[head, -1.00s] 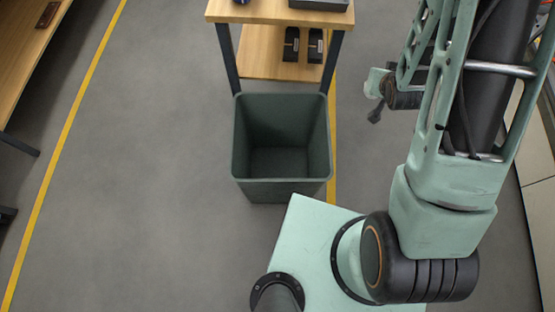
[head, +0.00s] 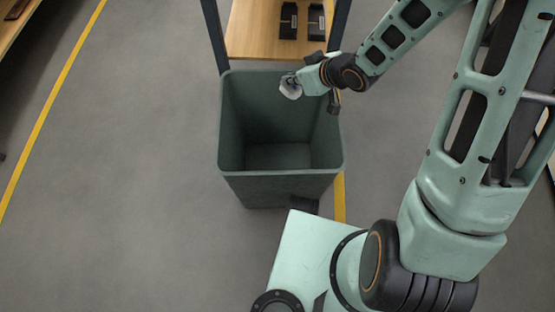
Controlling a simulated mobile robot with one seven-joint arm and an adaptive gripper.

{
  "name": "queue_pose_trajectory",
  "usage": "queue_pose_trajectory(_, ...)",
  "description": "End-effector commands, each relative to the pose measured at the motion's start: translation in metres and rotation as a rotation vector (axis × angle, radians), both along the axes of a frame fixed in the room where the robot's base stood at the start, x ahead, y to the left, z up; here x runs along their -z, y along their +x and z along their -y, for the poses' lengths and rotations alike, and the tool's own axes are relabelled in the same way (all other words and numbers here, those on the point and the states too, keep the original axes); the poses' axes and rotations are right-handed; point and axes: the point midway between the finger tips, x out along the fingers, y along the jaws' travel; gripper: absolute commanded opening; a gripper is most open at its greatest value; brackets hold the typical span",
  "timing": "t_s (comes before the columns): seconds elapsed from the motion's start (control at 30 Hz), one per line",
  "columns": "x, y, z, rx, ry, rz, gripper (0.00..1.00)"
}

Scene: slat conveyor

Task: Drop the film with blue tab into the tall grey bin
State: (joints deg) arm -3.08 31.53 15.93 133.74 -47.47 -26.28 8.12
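The tall grey bin (head: 280,190) stands upright on the floor in the middle of the head view. It is open at the top, and the inside that shows looks empty. My arm reaches in from the upper right, and its wrist is over the bin's far right rim.
A wooden shelf unit (head: 265,40) with dark legs stands right behind the bin, with dark boxes (head: 288,22) on its lower board. A yellow floor line (head: 50,110) runs at the left. The grey floor left of the bin is clear.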

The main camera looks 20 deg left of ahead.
Motion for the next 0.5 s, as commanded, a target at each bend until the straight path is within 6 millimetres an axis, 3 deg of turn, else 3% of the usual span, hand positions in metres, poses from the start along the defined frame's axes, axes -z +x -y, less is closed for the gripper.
queue_pose_trajectory(0.03,0.013,0.000,-0.005,-0.025,0.002,0.003,0.00)
queue_pose_trajectory(0.1,0.017,-0.003,-0.010,-0.055,0.001,0.002,0.00)
queue_pose_trajectory(0.5,0.029,-0.007,-0.019,-0.098,0.000,-0.001,0.00)
